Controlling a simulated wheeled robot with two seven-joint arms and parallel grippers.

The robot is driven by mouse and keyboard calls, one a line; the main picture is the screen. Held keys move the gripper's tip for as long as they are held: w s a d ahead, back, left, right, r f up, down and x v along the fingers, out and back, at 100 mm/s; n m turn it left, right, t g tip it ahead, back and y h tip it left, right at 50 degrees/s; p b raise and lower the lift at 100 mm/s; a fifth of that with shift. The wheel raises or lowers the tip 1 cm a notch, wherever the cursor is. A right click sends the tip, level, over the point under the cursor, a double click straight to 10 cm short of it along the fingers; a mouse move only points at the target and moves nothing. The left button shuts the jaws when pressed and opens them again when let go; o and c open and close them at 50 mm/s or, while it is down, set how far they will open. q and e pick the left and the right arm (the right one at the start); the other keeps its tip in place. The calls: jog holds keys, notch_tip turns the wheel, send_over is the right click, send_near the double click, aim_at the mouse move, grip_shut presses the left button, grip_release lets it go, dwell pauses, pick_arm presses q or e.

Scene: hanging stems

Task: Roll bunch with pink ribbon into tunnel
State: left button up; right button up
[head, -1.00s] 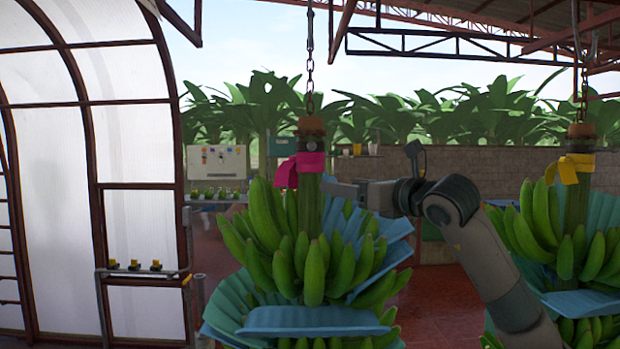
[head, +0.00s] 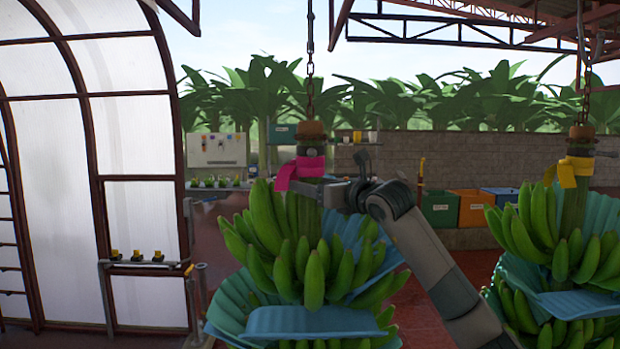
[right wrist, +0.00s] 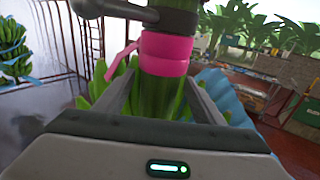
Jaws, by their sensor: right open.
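The banana bunch with the pink ribbon (head: 302,168) hangs upright from a chain in the middle of the head view, green fruit (head: 312,270) with blue sheets between its hands. Its stem shows in the right wrist view (right wrist: 160,100), pink ribbon above (right wrist: 163,55). My right gripper (head: 312,189) is at the stem just below the ribbon. In the right wrist view its open fingers (right wrist: 160,92) stand on both sides of the stem; I cannot tell whether they touch it. The arched tunnel with pale panels (head: 132,130) is at the left. My left gripper is not in view.
A bunch with a yellow ribbon (head: 570,172) hangs close on the right. A rail with several small yellow-black items (head: 137,256) runs along the tunnel front. Coloured bins (head: 440,207) stand by the back wall. Red floor lies between.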

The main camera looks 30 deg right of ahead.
jog(key=shift+w, duration=0.95)
jog(key=c, duration=1.5)
